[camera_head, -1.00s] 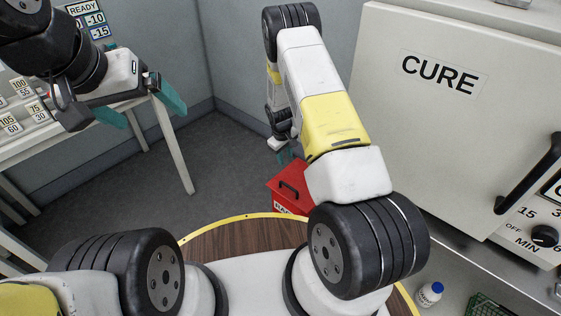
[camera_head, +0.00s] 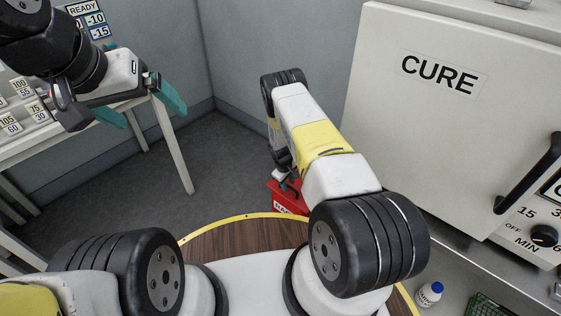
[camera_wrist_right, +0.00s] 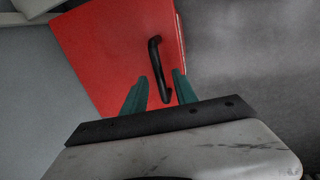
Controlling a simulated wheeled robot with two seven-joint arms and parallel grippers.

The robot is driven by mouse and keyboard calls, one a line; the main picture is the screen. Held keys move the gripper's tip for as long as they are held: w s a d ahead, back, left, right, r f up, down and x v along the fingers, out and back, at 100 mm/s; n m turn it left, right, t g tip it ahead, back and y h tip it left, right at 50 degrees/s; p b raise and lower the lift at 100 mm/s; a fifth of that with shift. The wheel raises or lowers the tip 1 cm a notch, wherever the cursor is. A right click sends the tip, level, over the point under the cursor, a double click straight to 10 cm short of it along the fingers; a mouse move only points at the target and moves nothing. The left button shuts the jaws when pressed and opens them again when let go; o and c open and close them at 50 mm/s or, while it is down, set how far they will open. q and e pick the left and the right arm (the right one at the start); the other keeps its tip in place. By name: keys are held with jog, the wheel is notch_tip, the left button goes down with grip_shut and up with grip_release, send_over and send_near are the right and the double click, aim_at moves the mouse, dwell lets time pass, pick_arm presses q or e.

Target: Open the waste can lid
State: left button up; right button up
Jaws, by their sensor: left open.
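The red waste can (camera_head: 287,205) stands on the floor below the cure cabinet, mostly hidden behind my right arm in the head view. In the right wrist view its red lid (camera_wrist_right: 105,50) fills the upper middle, flat and closed, with a black bar handle (camera_wrist_right: 156,60). My right gripper (camera_wrist_right: 158,85) has its two teal fingers apart, one on each side of the near end of the handle. I cannot tell whether they touch it. My left gripper (camera_head: 143,108) is open and empty, raised near the table at the left.
A white cabinet marked CURE (camera_head: 440,110) with a black door handle (camera_head: 530,172) stands close on the right. A table with number labels (camera_head: 25,120) is at the left. A white bottle with a blue cap (camera_head: 429,293) and a green rack (camera_head: 490,306) sit at lower right. Grey floor lies between.

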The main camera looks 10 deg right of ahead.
grip_shut()
dwell(1.4)
